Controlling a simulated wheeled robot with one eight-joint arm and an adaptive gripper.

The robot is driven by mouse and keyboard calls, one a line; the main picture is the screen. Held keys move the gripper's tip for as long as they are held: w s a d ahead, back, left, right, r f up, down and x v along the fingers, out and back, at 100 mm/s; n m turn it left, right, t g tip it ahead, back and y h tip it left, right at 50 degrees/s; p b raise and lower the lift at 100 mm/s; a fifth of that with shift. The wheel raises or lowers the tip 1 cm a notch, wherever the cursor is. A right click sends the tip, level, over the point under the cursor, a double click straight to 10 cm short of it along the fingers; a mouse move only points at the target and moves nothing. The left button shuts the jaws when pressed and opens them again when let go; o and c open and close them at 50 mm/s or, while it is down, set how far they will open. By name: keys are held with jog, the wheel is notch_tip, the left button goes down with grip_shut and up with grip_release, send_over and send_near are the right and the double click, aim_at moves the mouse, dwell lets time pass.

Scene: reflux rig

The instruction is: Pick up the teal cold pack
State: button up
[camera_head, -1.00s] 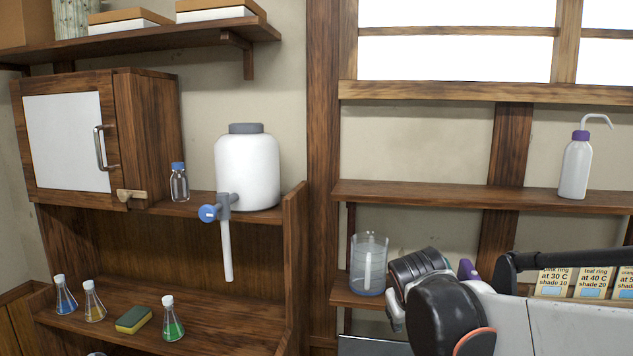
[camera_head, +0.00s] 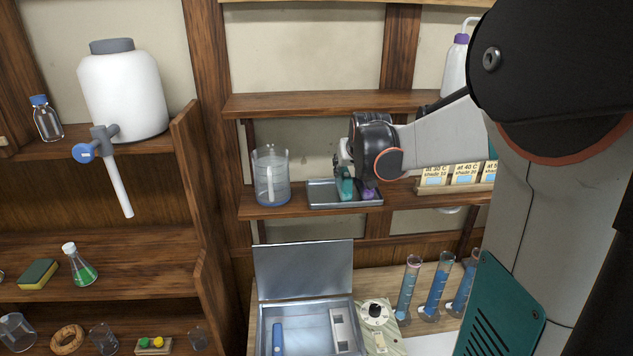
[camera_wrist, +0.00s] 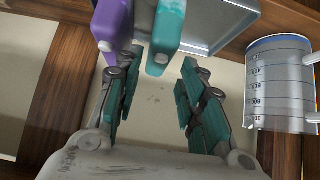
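The teal cold pack (camera_head: 345,186) stands on a metal tray (camera_head: 321,192) on the lower wall shelf. A purple pack (camera_head: 370,193) stands just to its right. In the wrist view the teal pack (camera_wrist: 169,24) is at the top, near the gap between my fingertips, and the purple pack (camera_wrist: 112,24) lies by the left finger. My gripper (camera_wrist: 155,75) is open, with nothing visible between its teal-padded fingers. In the head view my gripper (camera_head: 348,160) is at the tray, partly covering the packs. Whether a finger touches either pack cannot be told.
A graduated beaker (camera_head: 271,178) stands close left of the tray and shows in the wrist view (camera_wrist: 280,88). Labelled boxes (camera_head: 466,174) stand to the right. Another shelf (camera_head: 320,103) runs above. An open metal box (camera_head: 303,315) and blue-filled cylinders (camera_head: 437,288) are below.

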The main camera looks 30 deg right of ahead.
aim_at(346, 173)
jog(key=b+x, duration=0.3)
jog(key=x, duration=0.5)
jog(key=shift+f, duration=0.2)
jog(key=shift+s+r, duration=0.1)
jog(key=shift+c, duration=0.6)
grip_shut()
